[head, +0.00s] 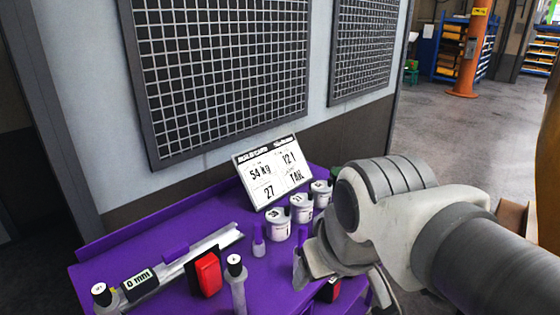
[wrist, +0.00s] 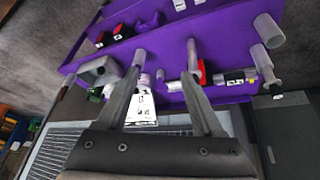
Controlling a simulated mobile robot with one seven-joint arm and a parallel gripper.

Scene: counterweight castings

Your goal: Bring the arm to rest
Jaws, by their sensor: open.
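My arm (head: 390,220) reaches in from the right of the head view, bent over the right end of a purple bench (head: 205,242). Its wrist end hangs low there, and my fingers are hard to make out in that view. In the wrist view my gripper (wrist: 163,78) shows two grey fingers spread apart with nothing held between them. The bench lies beyond the fingertips, with grey posts (wrist: 265,85) on it. I cannot tell how far the tips are from the bench.
A card (head: 273,172) reading "54 kg" leans at the bench's back, near white pots (head: 280,224). A rail with a "0 mm" display (head: 139,281), a red block (head: 208,274) and a post (head: 237,285) stand leftward. Mesh panels hang behind. Open floor and an orange column (head: 472,50) lie right.

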